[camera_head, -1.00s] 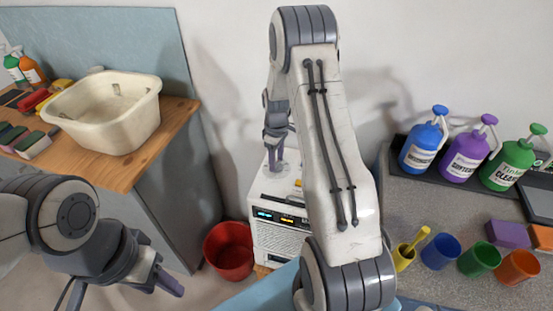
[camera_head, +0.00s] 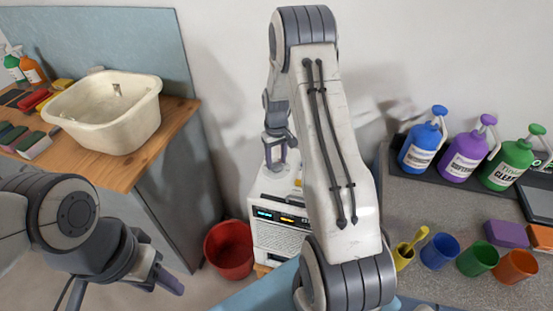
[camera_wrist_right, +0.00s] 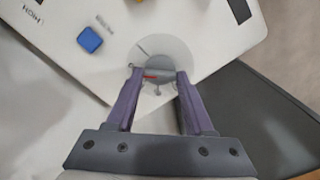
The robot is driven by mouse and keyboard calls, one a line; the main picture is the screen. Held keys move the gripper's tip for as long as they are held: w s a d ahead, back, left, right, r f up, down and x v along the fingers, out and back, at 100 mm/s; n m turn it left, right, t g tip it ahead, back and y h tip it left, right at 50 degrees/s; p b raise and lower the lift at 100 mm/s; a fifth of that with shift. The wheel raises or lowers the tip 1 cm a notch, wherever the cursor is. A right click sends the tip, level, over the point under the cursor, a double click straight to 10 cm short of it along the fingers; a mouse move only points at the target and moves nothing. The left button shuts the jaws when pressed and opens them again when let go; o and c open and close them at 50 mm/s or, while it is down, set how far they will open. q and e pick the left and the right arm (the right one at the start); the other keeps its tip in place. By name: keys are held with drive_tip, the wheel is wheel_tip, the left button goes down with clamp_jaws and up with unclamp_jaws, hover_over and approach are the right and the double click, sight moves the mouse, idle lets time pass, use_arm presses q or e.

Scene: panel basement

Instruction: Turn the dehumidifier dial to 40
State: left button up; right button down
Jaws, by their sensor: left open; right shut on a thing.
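A grey dial (camera_wrist_right: 155,76) with a red mark sits on a pale round plate. My right gripper (camera_wrist_right: 156,84) is shut on the dial, one finger on each side. In the head view my right gripper (camera_head: 276,160) is over the dehumidifier's top, partly hidden by my arm. My left gripper (camera_head: 168,280) is open and empty at the lower left. The setting is unreadable.
A blue button (camera_wrist_right: 90,39) is on the top panel. A red bucket (camera_head: 229,250) stands left of the dehumidifier. A cream basin (camera_head: 108,112) is on the wooden counter. Bottles (camera_head: 418,145) and coloured cups (camera_head: 440,252) stand on the right counter.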

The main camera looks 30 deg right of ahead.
sight(276, 163)
idle(0.3)
drive_tip(key=shift+c, duration=1.4)
unclamp_jaws()
wheel_tip(276, 163, up, 10)
drive_tip(key=b, duration=0.1)
drive_tip(key=shift+r, duration=0.25)
drive_tip(key=s+a+r+n, duration=0.1)
drive_tip(key=s+a+r, duration=0.15)
drive_tip(key=a, duration=0.45)
drive_tip(key=s+a+r+n, duration=0.1)
drive_tip(key=s+a+r, duration=0.15)
drive_tip(key=a, duration=0.45)
drive_tip(key=s+a+r+n, duration=0.2)
drive_tip(key=s+a, duration=0.1)
drive_tip(key=a, duration=0.4)
drive_tip(key=s+a+n, duration=0.1)
drive_tip(key=s+a, duration=0.2)
drive_tip(key=s, duration=0.3)
drive_tip(key=s+a+n, duration=0.1)
drive_tip(key=s+a, duration=0.1)
drive_tip(key=s, duration=0.5)
drive_tip(key=s+a+r+n+y, duration=0.1)
drive_tip(key=s+a, duration=0.2)
drive_tip(key=s, duration=0.4)
drive_tip(key=shift+s+a+n, duration=0.15)
drive_tip(key=shift+a+n, duration=0.15)
drive_tip(key=shift+n, duration=0.1)
